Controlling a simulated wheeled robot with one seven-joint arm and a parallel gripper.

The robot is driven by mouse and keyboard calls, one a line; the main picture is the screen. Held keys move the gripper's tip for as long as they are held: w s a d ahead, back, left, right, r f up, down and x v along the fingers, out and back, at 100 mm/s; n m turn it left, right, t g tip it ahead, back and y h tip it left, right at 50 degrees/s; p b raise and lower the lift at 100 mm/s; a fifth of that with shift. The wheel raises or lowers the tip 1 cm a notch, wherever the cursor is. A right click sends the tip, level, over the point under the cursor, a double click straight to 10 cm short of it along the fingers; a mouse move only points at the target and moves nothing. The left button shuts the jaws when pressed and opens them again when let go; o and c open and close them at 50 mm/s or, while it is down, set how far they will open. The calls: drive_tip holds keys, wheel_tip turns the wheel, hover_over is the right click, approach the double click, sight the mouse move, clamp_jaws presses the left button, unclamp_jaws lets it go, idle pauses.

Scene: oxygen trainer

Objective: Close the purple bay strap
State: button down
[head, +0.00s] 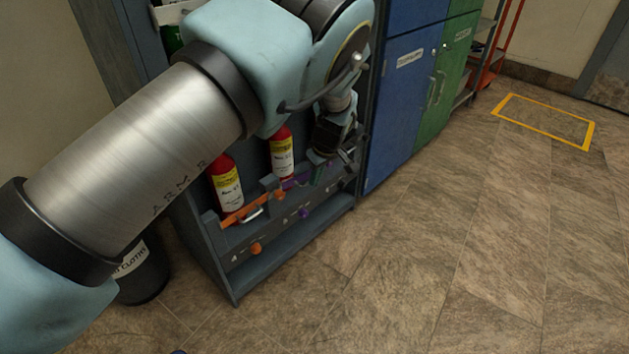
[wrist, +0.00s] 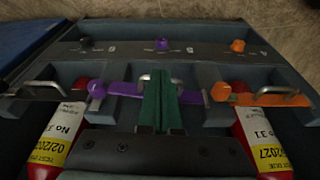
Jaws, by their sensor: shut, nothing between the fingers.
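The purple strap (wrist: 124,89) runs across the front of the middle bay in the wrist view, with a round purple knob (wrist: 97,88) at its left end. Its middle is hidden behind my fingers, and its right part shows past them. I cannot tell whether it is latched. It also shows as a small purple piece in the head view (head: 295,182). My gripper (wrist: 161,104) has its green fingers together and empty, in front of the strap by a metal handle (wrist: 147,78). I cannot tell whether they touch the strap. In the head view my gripper (head: 318,174) is at the rack's right part.
An orange strap (wrist: 265,99) crosses the neighbouring bay. Red bottles (head: 228,185) (head: 281,150) stand in the rack. The lower panel has black (wrist: 86,43), purple (wrist: 162,44) and orange (wrist: 238,45) knobs. Blue (head: 400,105) and green cabinets stand right; the floor in front is clear.

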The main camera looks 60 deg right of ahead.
drive_tip(key=shift+w+d, duration=0.4)
idle(0.3)
